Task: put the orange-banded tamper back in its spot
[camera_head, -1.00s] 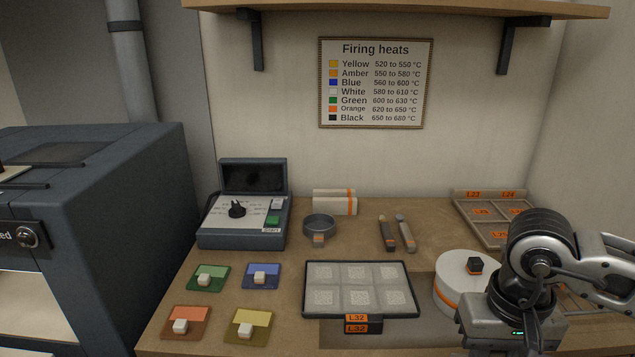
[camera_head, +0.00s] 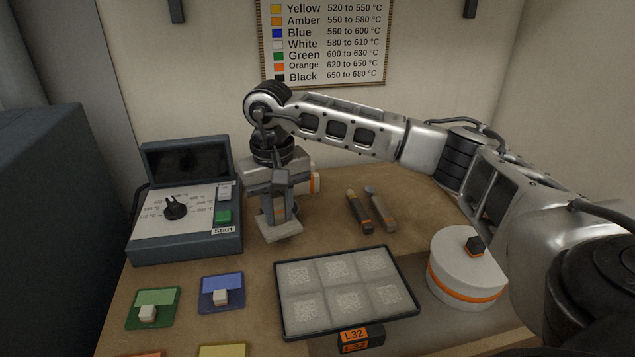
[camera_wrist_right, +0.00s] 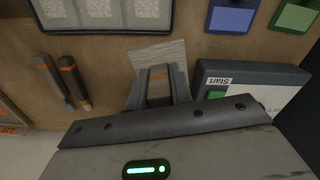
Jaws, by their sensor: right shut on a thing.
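My right gripper (camera_head: 277,210) is over the back of the worktop, to the right of the dial box. It is shut on the orange-banded tamper, whose pale flat foot (camera_head: 281,232) shows below the fingers. The spot itself cannot be made out; the gripper hides part of the worktop. My left gripper is not in view.
The dial box (camera_head: 184,216) stands close on the left. Two orange-banded tools (camera_head: 359,211) lie to the right. The tray of pale squares (camera_head: 300,333) is in front. A round white container (camera_head: 466,262) stands at right, under my arm. A white, orange-striped object (camera_head: 315,183) is behind the gripper.

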